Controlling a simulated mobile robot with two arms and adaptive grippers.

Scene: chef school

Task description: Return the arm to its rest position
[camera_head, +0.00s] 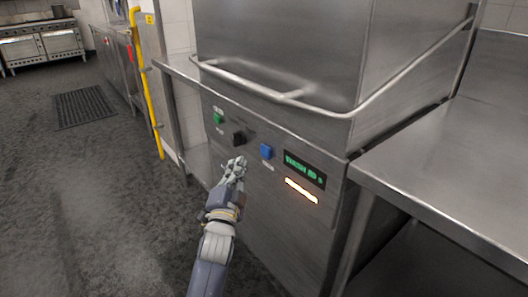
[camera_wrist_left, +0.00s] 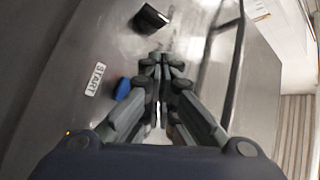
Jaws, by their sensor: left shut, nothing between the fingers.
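My left gripper (camera_head: 236,163) is shut and empty in front of the machine's steel control panel (camera_head: 262,190). It is below and left of the blue button (camera_head: 266,151) and just below the black knob (camera_head: 238,138) in the head view. In the left wrist view, the shut fingers (camera_wrist_left: 162,62) point at the panel. The blue button (camera_wrist_left: 122,89) shows beside them, next to a START label (camera_wrist_left: 95,79), and the black knob (camera_wrist_left: 150,18) is above. I cannot tell whether the fingertips touch the panel. My right gripper is not in view.
A green button (camera_head: 218,118), a lit green display (camera_head: 304,170) and a glowing strip (camera_head: 301,191) are on the panel. A handle bar (camera_head: 290,96) juts out above. A steel counter (camera_head: 460,180) stands at right. Open floor (camera_head: 90,210) lies to the left.

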